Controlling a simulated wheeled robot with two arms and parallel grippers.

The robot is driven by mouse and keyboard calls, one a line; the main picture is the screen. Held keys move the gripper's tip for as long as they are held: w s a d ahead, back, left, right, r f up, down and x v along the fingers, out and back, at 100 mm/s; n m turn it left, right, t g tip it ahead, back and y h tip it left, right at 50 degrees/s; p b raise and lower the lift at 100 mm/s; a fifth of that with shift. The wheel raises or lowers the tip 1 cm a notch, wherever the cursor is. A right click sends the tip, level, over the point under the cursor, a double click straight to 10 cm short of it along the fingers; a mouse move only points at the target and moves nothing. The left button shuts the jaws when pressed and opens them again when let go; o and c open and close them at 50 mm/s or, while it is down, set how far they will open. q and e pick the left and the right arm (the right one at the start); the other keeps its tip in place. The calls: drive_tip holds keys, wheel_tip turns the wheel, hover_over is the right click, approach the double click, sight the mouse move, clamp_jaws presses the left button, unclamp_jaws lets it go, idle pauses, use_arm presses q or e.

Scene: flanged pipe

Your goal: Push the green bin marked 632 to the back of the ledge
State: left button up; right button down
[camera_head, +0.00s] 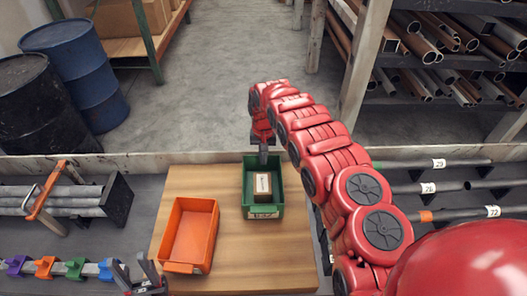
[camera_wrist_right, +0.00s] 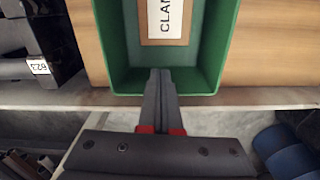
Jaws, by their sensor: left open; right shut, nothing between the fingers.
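The green bin (camera_head: 248,200) stands on the wooden board (camera_head: 293,268), close to its far edge, with a white label on its near face too small to read surely. A brown box with a white label (camera_head: 262,185) lies inside it. My right gripper (camera_head: 263,160) is shut and empty, pointing down at the bin's far wall. In the right wrist view the closed fingertips (camera_wrist_right: 161,75) overlap the wall of the green bin (camera_wrist_right: 115,60); I cannot tell whether they touch it. My left gripper (camera_head: 143,277) is open, low at the left, away from the bin.
An orange bin (camera_head: 192,235) stands left of the green bin with a gap between. A raised pale edge (camera_head: 140,166) runs behind the board. Pipes (camera_head: 430,188) lie at the right, and a dark rack of rods (camera_head: 115,200) is at the left. Blue and black barrels (camera_head: 75,60) stand beyond.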

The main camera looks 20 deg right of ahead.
sight(264, 168)
wheel_tip(264, 168, down, 5)
drive_tip(key=shift+r+b, duration=0.2)
drive_tip(key=shift+b, duration=0.15)
drive_tip(key=shift+f, duration=0.5)
drive_tip(key=shift+d, duration=0.1)
